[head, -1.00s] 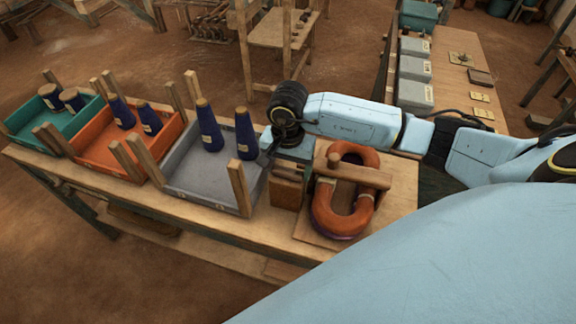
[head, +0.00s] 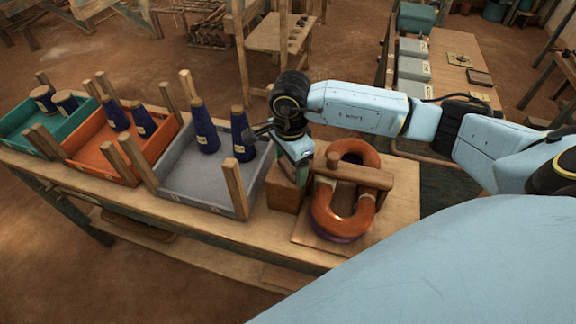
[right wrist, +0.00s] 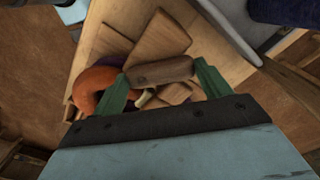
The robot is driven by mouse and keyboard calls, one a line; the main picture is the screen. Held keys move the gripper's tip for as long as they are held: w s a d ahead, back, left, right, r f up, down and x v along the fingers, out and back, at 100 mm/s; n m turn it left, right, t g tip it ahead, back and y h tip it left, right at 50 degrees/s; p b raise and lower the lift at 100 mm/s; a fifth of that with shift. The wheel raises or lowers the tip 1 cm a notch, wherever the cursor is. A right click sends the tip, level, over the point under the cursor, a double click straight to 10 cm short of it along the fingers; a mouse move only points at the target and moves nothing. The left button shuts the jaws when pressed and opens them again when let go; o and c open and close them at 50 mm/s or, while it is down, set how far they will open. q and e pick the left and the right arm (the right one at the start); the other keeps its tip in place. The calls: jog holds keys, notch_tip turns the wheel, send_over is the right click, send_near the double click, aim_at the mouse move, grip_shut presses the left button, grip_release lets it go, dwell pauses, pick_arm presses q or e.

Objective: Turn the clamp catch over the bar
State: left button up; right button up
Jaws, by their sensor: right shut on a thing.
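In the head view an orange-brown padded oval ring (head: 364,214) lies on a wooden base board (head: 303,230). A wooden bar (head: 365,176) lies across the ring. My right gripper (head: 301,170) points down at the left end of the bar, beside a wooden block (head: 283,196). In the right wrist view its green fingers are shut on a short brown wooden piece, apparently the clamp catch (right wrist: 160,70). The ring (right wrist: 96,84) shows left of the catch there. In the head view the gripper hides the catch. My left gripper is not in view.
A grey tray (head: 198,200) with dark blue cones and wooden posts stands close left of the gripper. An orange tray (head: 103,165) and a teal tray (head: 17,140) stand farther left. Grey boxes (head: 414,68) line another table at the back.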

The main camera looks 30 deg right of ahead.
jog(key=m, duration=0.2)
jog(key=d+m+b, duration=0.1)
jog(key=m, duration=0.1)
jog(key=shift+s+m, duration=0.1)
jog(key=shift+m, duration=0.2)
jog(key=shift+s+d+m, duration=0.15)
jog(key=shift+d+m, duration=0.05)
jog(key=shift+m, duration=1.05)
jog(key=shift+s+d+m, duration=0.1)
jog(key=shift+d+m, duration=0.05)
jog(key=shift+m, duration=1.1)
jog(key=o, duration=1)
notch_tip(320, 180, up, 14)
jog(key=shift+f, duration=0.25)
jog(key=shift+s+f, duration=0.1)
jog(key=shift+s, duration=0.05)
